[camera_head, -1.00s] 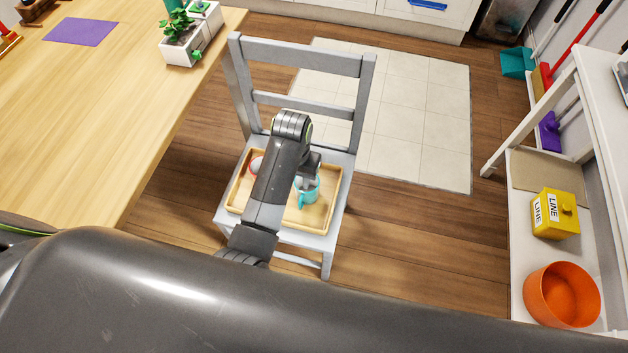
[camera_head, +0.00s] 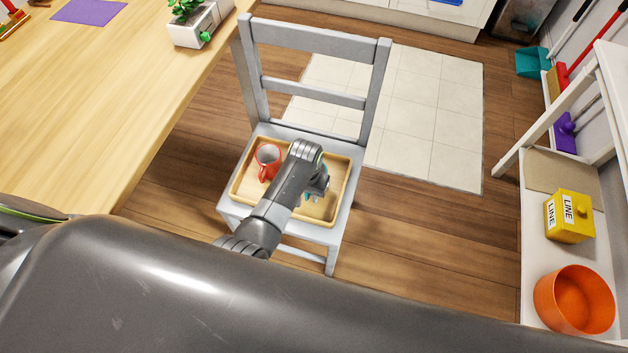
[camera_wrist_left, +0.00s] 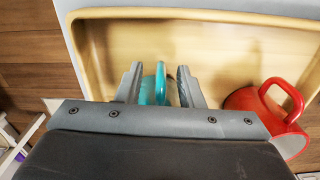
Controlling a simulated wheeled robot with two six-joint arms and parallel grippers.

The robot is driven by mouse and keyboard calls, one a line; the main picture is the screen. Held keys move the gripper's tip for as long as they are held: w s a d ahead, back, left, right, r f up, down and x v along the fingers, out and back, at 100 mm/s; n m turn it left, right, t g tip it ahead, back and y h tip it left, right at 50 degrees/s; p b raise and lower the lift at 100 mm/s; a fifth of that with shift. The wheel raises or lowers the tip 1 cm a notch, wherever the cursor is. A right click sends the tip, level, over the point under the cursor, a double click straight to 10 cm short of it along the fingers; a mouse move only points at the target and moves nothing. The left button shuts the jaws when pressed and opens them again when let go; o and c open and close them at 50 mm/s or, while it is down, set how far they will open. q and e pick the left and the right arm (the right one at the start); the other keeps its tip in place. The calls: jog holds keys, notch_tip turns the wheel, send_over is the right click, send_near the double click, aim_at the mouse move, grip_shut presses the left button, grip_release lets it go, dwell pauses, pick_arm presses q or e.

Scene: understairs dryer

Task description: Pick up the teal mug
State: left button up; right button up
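The teal mug (camera_head: 307,199) is on the wooden tray (camera_head: 339,186) on the chair seat, mostly hidden by my left arm in the head view. In the left wrist view the teal mug (camera_wrist_left: 153,90) shows as a narrow upright teal part between my fingers. My left gripper (camera_wrist_left: 158,84) is open, with a finger on each side of that part and a visible gap at the right finger. In the head view my left gripper (camera_head: 317,192) is low over the tray. My right gripper is not in view.
The grey chair's backrest (camera_head: 318,48) rises behind the tray. A wooden table (camera_head: 110,110) is at the left. A shelf at the right holds a yellow box (camera_head: 569,216) and an orange bowl (camera_head: 574,299).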

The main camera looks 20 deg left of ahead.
pick_arm(q)
notch_tip(320, 180, down, 2)
jog(key=shift+f, duration=0.1)
grip_shut()
dwell(0.5)
